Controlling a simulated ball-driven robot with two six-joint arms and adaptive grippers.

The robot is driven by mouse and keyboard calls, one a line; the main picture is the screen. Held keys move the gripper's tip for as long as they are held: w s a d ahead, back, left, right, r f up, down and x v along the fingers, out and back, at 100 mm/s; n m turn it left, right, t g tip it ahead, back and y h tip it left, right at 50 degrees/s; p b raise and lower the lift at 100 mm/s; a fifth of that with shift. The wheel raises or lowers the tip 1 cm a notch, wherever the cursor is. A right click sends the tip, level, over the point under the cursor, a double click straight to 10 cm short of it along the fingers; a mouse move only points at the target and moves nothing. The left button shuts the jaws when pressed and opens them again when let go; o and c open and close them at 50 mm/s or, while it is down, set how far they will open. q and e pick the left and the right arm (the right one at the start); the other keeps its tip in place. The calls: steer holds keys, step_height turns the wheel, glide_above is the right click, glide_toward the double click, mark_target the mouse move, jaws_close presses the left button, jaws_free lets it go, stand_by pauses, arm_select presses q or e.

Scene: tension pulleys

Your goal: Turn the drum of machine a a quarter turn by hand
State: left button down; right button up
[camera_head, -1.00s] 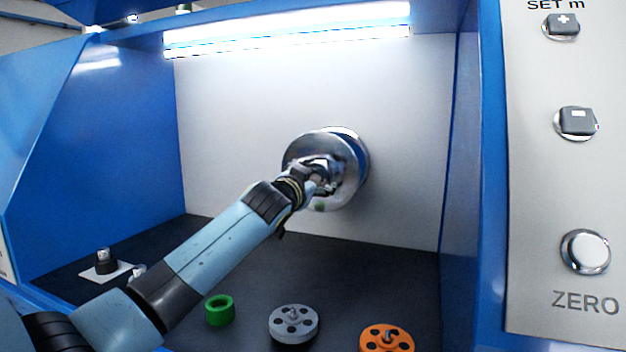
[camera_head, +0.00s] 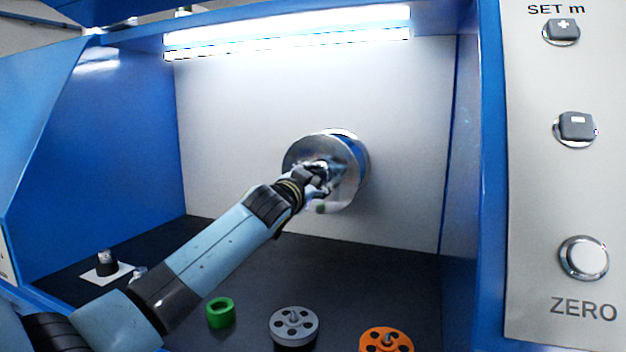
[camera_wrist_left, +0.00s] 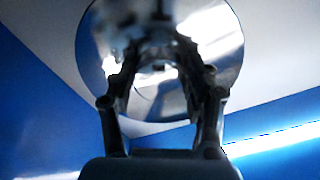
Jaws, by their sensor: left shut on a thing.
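The drum (camera_head: 349,180) is a shiny metal disc on the white back wall of the blue cabinet, right of the picture's middle in the head view. My left gripper (camera_head: 322,178) is in front of the drum's face and shut on a part near its centre; the fingers hide that part. In the left wrist view the drum (camera_wrist_left: 100,45) fills the upper middle, and the two dark fingers of my left gripper (camera_wrist_left: 158,62) reach to its face. My right gripper is in neither view.
On the dark cabinet floor stand a green ring (camera_head: 221,313), a grey holed wheel (camera_head: 294,325) and an orange holed wheel (camera_head: 386,341). A small dark-based piece (camera_head: 106,263) stands on a white card at left. A control panel (camera_head: 540,190) with buttons flanks the right.

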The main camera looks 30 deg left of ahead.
arm_select(q)
steer(key=shift+r+m+p, duration=0.2)
steer(key=shift+m+p, duration=1.6)
steer(key=shift+m, duration=2.15)
steer(key=shift+r+m+p, duration=0.2)
steer(key=shift+m+p, duration=1.55)
steer(key=shift+m, duration=2.15)
steer(key=shift+r+m+p, duration=0.2)
steer(key=shift+m+p, duration=1.6)
steer(key=shift+m, duration=2.15)
steer(key=c, duration=0.9)
jaws_free()
steer(key=o, duration=0.4)
steer(key=shift+r, duration=0.1)
